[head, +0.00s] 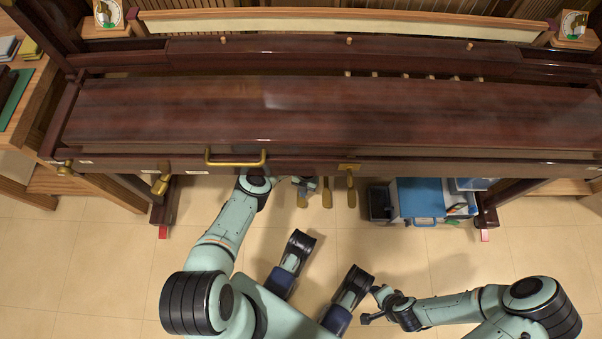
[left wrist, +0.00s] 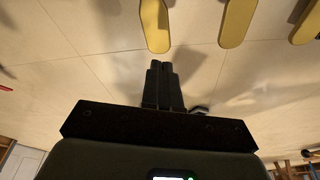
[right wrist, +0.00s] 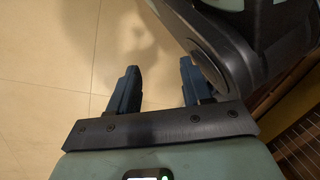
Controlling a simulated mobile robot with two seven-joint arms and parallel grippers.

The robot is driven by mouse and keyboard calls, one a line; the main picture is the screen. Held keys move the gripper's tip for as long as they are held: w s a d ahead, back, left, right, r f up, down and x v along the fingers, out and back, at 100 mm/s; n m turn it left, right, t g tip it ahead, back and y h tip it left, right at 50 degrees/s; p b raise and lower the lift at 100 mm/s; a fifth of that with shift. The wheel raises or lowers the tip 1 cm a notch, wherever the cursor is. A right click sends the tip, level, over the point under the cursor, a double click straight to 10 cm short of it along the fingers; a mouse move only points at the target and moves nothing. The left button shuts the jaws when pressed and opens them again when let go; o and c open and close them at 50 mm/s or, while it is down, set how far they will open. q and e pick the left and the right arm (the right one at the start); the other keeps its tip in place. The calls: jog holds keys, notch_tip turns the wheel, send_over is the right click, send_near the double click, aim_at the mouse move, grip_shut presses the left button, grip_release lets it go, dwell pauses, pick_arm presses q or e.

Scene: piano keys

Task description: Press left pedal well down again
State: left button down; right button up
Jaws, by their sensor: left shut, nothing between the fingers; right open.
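Three brass pedals hang below the piano's front edge. The left pedal (head: 302,198) is partly covered by my left gripper (head: 308,183) in the head view. The left wrist view shows the left pedal (left wrist: 155,22), the middle pedal (left wrist: 237,20) and the right pedal (left wrist: 309,24). My left gripper (left wrist: 160,66) is shut and empty, with its fingertips close to the rounded end of the left pedal. I cannot tell whether they touch, or how far down the pedal is. My right gripper (right wrist: 160,80) is open and empty over the floor, far from the pedals.
The dark piano lid (head: 330,110) and front rail with a brass handle (head: 235,163) stand above the left arm. A blue-topped box (head: 420,195) and a dark bin (head: 379,203) stand right of the pedals. Tiled floor (head: 100,265) is clear at the left.

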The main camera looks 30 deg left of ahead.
aim_at(301, 201)
pick_arm(q)
notch_tip(301, 201, down, 5)
jog(key=b, duration=0.3)
jog(key=shift+a+f, duration=0.1)
jog(key=shift+a, duration=0.05)
jog(key=shift+s+f, duration=0.15)
jog(key=shift+f, duration=0.25)
pick_arm(e)
jog(key=s+f+g, duration=0.2)
jog(key=s+f, duration=0.2)
jog(key=s, duration=0.2)
jog(key=shift+s+d, duration=0.2)
jog(key=shift+d, duration=0.15)
pick_arm(q)
jog(key=shift+s, duration=0.1)
